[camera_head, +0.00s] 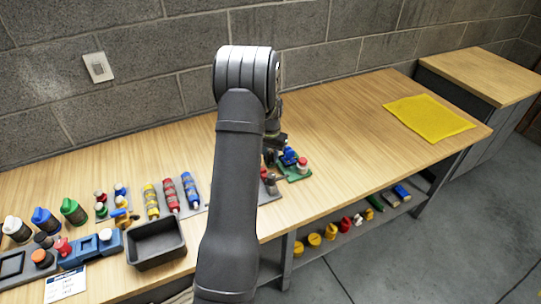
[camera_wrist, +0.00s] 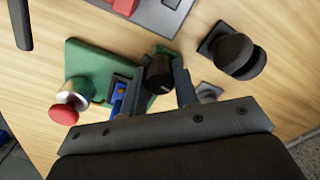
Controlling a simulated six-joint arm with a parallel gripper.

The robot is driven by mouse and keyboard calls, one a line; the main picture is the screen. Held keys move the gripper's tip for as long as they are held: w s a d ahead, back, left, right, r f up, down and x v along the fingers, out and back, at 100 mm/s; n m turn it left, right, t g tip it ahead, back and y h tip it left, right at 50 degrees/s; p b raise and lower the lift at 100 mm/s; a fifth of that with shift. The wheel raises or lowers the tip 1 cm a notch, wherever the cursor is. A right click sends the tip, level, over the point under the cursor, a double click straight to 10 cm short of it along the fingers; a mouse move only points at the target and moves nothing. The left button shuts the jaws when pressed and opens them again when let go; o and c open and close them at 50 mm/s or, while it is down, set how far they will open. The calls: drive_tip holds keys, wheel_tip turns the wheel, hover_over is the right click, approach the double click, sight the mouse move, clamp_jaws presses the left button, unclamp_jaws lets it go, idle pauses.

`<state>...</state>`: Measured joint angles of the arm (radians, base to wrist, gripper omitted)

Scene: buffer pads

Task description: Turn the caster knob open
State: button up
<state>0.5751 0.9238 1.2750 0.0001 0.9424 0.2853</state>
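A round black knob (camera_wrist: 158,73) with a pale mark stands at the right edge of a green base plate (camera_wrist: 88,62) in the wrist view. I take it for the caster knob, though no label shows. My gripper (camera_wrist: 158,80) has one finger on each side of this knob. The gaps are very narrow, and I cannot tell whether the fingers touch it. In the head view, the green plate (camera_head: 297,177) shows behind my arm, which hides most of my gripper and the black knob.
A red-topped silver button (camera_wrist: 68,103) and a blue part (camera_wrist: 119,92) share the green plate. A larger black knob (camera_wrist: 236,54) stands to the right. Colored bottles (camera_head: 171,196) and a dark bin (camera_head: 156,246) are left of my arm. A yellow mat (camera_head: 428,118) lies right, with clear table between.

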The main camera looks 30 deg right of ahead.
drive_tip(key=c, duration=0.3)
drive_tip(key=shift+c, duration=0.2)
idle(0.8)
drive_tip(key=o, duration=1)
wheel_tip(320, 180, up, 18)
drive_tip(key=shift+f, duration=0.25)
